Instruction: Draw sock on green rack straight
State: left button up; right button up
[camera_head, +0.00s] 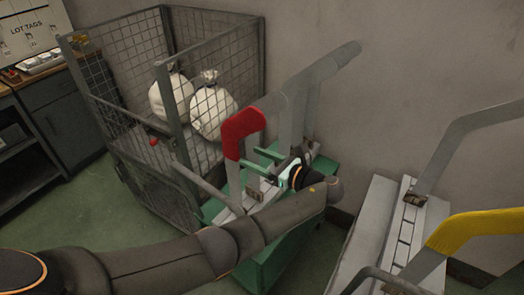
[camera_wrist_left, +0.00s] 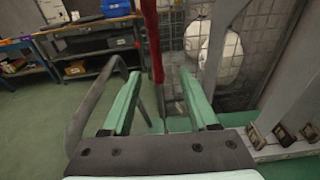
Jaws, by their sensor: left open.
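The red sock (camera_head: 243,128) is on a grey leg form of the green rack (camera_head: 270,268) and covers the form's bend. Below and above it the bare grey form shows. In the left wrist view the sock (camera_wrist_left: 152,38) is a narrow upright red strip, seen between the fingertips and beyond them. My left gripper (camera_head: 249,158) is open, with mint-green fingers, just right of the form's lower part and below the sock's bend. Nothing shows clearly held between the fingers (camera_wrist_left: 160,74). My right gripper is out of view.
More grey forms (camera_head: 300,108) stand behind the sock. A wire cage (camera_head: 120,75) with white sacks (camera_head: 212,112) is at the left. A white rack (camera_head: 362,232) with a yellow sock (camera_head: 475,231) is at the right. Workbenches (camera_wrist_left: 95,42) stand across the floor.

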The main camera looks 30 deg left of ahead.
aim_at(223, 147)
pick_arm(q)
jog(key=shift+s+a, duration=0.15)
jog(key=shift+a, duration=0.9)
jog(key=b+x, duration=0.2)
jog(key=x, duration=0.3)
jog(key=shift+f, duration=0.15)
jog(key=shift+x, duration=0.85)
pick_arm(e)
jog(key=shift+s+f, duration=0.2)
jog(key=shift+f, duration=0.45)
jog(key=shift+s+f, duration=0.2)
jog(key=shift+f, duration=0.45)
pick_arm(q)
grip_shut()
jog(key=shift+f, duration=0.1)
